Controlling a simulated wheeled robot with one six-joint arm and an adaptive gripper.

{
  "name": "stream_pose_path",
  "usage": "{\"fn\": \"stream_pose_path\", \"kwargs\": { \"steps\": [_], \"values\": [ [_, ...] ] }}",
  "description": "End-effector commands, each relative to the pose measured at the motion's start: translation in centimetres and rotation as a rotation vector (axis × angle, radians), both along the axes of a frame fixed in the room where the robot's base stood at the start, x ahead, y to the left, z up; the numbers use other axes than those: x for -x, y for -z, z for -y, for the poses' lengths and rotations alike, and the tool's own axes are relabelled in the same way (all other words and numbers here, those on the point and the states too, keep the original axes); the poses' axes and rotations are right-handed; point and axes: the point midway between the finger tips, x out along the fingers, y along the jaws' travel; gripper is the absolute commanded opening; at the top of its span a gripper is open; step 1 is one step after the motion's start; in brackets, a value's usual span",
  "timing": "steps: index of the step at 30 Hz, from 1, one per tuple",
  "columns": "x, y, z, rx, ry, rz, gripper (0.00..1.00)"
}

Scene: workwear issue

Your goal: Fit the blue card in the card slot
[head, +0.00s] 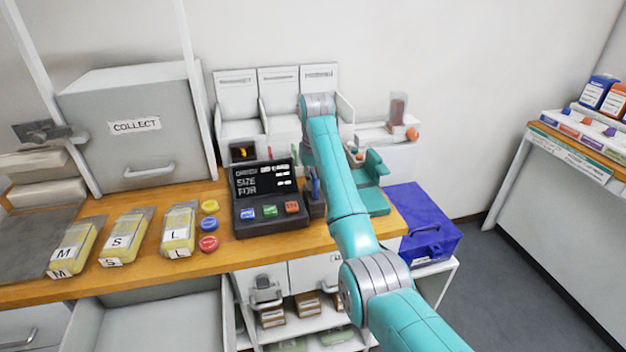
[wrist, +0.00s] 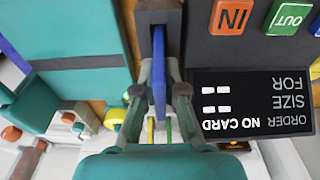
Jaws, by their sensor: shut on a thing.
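The blue card (wrist: 158,75) stands edge-on between the two fingers of my gripper (wrist: 158,98) in the wrist view. My gripper is shut on it. The card slot (wrist: 157,38) is a dark gap in a grey block, in line with the card. The card's far end is at the slot's mouth; I cannot tell how deep it sits. In the head view a blue sliver of the card (head: 316,186) shows above the slot block (head: 316,206), beside the order terminal (head: 270,222). My arm hides most of my gripper there. The terminal's screen (wrist: 250,103) reads "NO CARD".
A teal device (head: 370,190) stands close right of the slot. Yellow packs (head: 179,231) and coloured discs (head: 208,243) lie left of the terminal on the wooden counter (head: 330,238). A grey COLLECT locker (head: 135,150) stands behind. A blue box (head: 425,220) is at the right.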

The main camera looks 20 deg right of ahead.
Motion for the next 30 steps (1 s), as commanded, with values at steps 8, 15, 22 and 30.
{"fn": "stream_pose_path", "kwargs": {
  "steps": [8, 15, 22, 30],
  "values": [
    [0.01, 0.51, 0.00, 0.000, 0.000, 0.000, 0.00],
    [0.01, 0.94, 0.00, 0.000, 0.000, 0.000, 0.00],
    [-0.01, 1.05, 0.00, 0.000, 0.000, 0.000, 0.00],
    [-0.01, 1.04, 0.00, 0.000, 0.000, 0.000, 0.00]
  ]
}}
